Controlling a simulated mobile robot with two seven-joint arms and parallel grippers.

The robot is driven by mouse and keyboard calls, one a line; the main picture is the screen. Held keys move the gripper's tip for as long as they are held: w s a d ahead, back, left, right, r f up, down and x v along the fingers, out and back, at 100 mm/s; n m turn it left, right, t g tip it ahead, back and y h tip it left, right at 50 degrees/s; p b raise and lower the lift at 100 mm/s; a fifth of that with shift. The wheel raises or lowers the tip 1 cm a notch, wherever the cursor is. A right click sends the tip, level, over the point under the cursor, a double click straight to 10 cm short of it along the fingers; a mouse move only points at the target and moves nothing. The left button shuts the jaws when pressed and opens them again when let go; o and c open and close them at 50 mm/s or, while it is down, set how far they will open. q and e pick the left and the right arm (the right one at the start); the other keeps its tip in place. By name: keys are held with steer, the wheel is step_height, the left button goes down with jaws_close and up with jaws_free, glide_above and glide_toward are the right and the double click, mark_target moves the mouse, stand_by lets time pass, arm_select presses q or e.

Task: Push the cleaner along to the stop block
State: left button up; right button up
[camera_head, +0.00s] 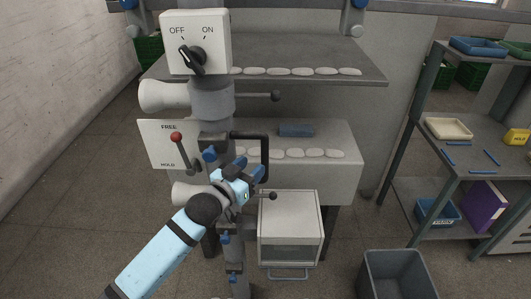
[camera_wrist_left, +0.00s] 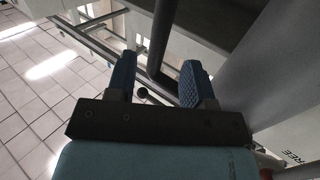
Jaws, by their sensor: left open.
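The cleaner is a grey upright column (camera_head: 211,98) with pale nozzles (camera_head: 165,96), an OFF/ON switch box (camera_head: 197,42) and a black looped handle (camera_head: 266,150). My left gripper (camera_head: 249,166) is at this handle, with its blue fingers apart. In the left wrist view the open fingers (camera_wrist_left: 156,82) point at the dark handle bar (camera_wrist_left: 160,40), which shows in the gap between them. I cannot tell whether the fingers touch it. A FREE plate (camera_head: 157,140) with a red-knobbed lever sits on the column. I cannot make out the stop block for certain. My right gripper is out of view.
Machine shelves (camera_head: 330,66) with rows of white pieces stand behind the column. A pale box (camera_head: 289,222) hangs low beside it. A dark bin (camera_head: 396,274) stands at the lower right, and a rack (camera_head: 470,170) with trays at the right. Floor at the left is clear.

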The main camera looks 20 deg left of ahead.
mark_target(263, 157)
arm_select(q)
steer(key=x, duration=0.6)
steer(key=shift+w+d+p, duration=0.15)
steer(key=shift+w+p, duration=0.2)
jaws_close()
